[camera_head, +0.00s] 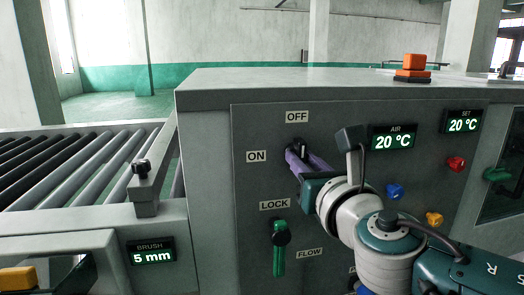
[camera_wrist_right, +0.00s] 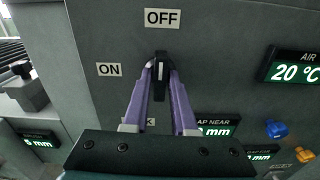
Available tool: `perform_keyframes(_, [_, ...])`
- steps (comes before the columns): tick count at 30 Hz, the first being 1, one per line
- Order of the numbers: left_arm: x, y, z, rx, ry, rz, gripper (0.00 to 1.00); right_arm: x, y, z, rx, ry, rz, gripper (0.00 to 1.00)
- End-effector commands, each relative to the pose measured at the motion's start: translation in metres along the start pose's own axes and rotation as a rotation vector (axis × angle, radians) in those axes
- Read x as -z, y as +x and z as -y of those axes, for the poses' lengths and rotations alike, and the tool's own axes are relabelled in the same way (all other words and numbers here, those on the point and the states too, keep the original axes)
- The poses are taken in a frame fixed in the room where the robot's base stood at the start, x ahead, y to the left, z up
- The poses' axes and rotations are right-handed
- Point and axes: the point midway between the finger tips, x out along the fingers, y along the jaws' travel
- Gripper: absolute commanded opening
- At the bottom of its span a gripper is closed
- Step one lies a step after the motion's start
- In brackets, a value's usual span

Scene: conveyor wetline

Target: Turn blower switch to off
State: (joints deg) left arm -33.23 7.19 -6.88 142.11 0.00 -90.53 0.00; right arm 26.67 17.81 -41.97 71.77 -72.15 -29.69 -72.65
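The blower switch is a black knob (camera_head: 302,148) with a white mark on the grey panel; it also shows in the right wrist view (camera_wrist_right: 160,70). An OFF label (camera_wrist_right: 164,18) is above it and an ON label (camera_wrist_right: 109,69) is to its left. The white mark stands upright, towards OFF. My right gripper (camera_head: 297,156) has its purple fingers on either side of the knob, and the fingertips (camera_wrist_right: 160,69) look closed against its sides.
Below is a green lever (camera_head: 279,250) between LOCK and FLOW labels. Blue (camera_head: 394,191), red (camera_head: 456,164) and yellow (camera_head: 434,219) knobs are on the panel to the right. A roller conveyor (camera_head: 75,175) is at left. An orange block (camera_head: 413,66) stands on the cabinet top.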

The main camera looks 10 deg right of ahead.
Motion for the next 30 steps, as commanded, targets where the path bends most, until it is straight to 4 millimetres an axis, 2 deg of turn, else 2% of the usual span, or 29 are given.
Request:
perform_keyframes(1, [0.000, 0.001, 0.000, 0.000, 0.000, 0.000, 0.50, 0.001, 0.000, 0.000, 0.000, 0.002, 0.000, 0.32])
perform_keyframes(6, [0.000, 0.001, -0.001, -0.003, -0.003, 0.000, 0.50, 0.001, 0.000, 0.000, 0.000, 0.005, -0.001, 0.49])
perform_keyframes(14, [0.001, -0.001, -0.003, -0.007, -0.009, -0.001, 0.50, 0.001, -0.002, 0.000, 0.000, 0.007, -0.002, 0.49])
perform_keyframes(30, [0.009, -0.026, -0.001, -0.005, -0.006, -0.001, 0.50, 0.000, -0.059, 0.000, 0.000, 0.008, -0.003, 0.49])
